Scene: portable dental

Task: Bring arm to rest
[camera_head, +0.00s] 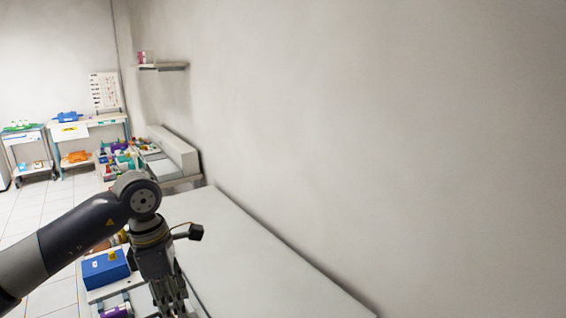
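My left arm (80,230) comes in from the left and bends down at a dark wrist joint. My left gripper (170,308) hangs pointing down at the lower edge of the picture, beside the left edge of the long pale table. Its fingertips are at or past the picture's edge, so I cannot tell if they are apart. I see no object in it. My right arm and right gripper are not in view.
The pale tabletop (250,265) is bare along the right wall. A blue box (105,268) sits on a lower surface left of my gripper. Colourful items crowd a farther bench (183,150). A wall shelf (163,67) is above. Tiled floor (50,210) is clear at left.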

